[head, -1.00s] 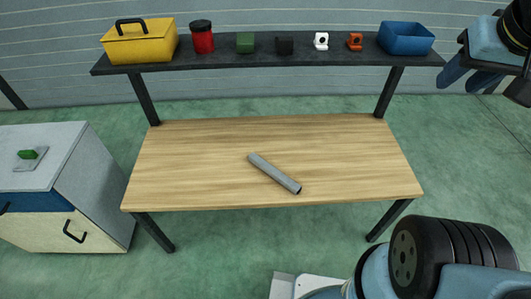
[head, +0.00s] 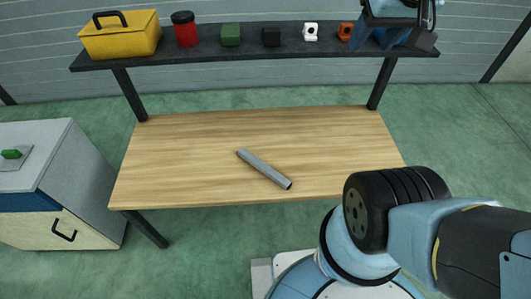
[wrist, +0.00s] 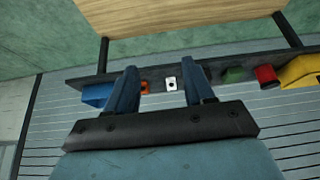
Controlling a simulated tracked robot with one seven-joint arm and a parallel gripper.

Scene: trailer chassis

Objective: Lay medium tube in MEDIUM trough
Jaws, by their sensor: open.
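A grey tube (head: 264,169) lies slantwise on the wooden table (head: 170,165), its near end toward the right. It is the only tube in view, so I cannot compare its size. No trough can be made out in either view. My gripper (head: 383,38) is up in front of the right end of the shelf, well away from the tube. In the wrist view my gripper (wrist: 160,72) has its two fingers wide apart with nothing held between them. The tube is not visible in the wrist view.
The dark shelf (head: 205,52) holds a yellow toolbox (head: 120,38), a red canister (head: 185,33), green and black blocks, a white part (head: 310,32) and an orange part (head: 345,31). A blue bin (wrist: 96,95) shows in the wrist view. A grey cabinet (head: 45,150) stands left.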

